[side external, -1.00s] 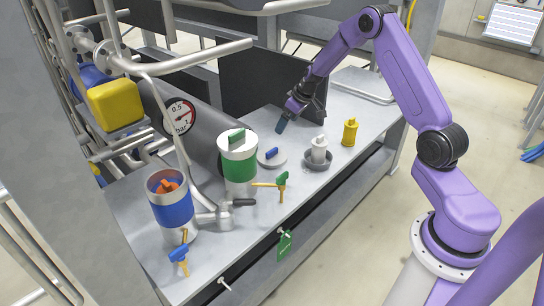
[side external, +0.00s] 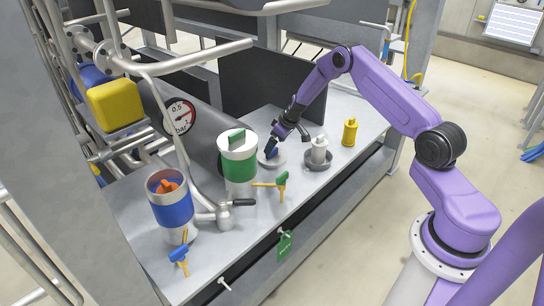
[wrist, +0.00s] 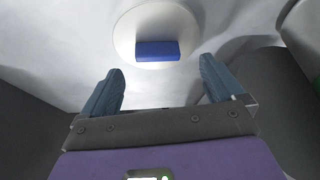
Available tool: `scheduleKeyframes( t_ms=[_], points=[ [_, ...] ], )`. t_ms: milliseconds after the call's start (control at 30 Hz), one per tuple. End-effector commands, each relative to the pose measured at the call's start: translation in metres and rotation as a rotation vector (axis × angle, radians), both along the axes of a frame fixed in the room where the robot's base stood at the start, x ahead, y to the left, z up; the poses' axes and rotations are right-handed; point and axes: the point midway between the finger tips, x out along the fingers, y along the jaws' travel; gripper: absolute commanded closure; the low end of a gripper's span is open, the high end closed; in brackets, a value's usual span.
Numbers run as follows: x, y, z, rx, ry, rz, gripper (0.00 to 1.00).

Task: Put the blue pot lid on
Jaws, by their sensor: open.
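The blue pot lid (side external: 264,161) is a pale round disc with a blue block handle, lying flat on the bench. In the wrist view the lid's pale disc (wrist: 124,36) and its blue handle (wrist: 158,50) show ahead of my fingers. My gripper (side external: 273,151) is open and close above the lid, its fingertips by the handle in the side view. In the wrist view my gripper (wrist: 161,82) has its fingers wide apart, with nothing between them. The blue pot (side external: 173,213), a metal cylinder with a blue band, stands at the front left. Its top is open and an orange thing (side external: 167,187) shows inside.
A green-banded pot (side external: 239,172) with a green-handled lid stands left of my gripper. A white piece (side external: 319,149) in a grey dish and a yellow piece (side external: 350,132) stand to the right.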

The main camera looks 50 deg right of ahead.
Motion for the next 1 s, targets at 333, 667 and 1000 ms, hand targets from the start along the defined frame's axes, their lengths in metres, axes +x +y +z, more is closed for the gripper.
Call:
scheduleKeyframes(
  t_ms=[333, 667, 1000],
  points=[
    [0.014, 0.0, -0.036, 0.0, 0.001, 0.0, 0.05],
    [0.015, 0.0, -0.039, 0.0, 0.0, -0.001, 0.08],
    [0.016, 0.0, -0.038, -0.001, -0.002, 0.0, 0.8]
  ],
)
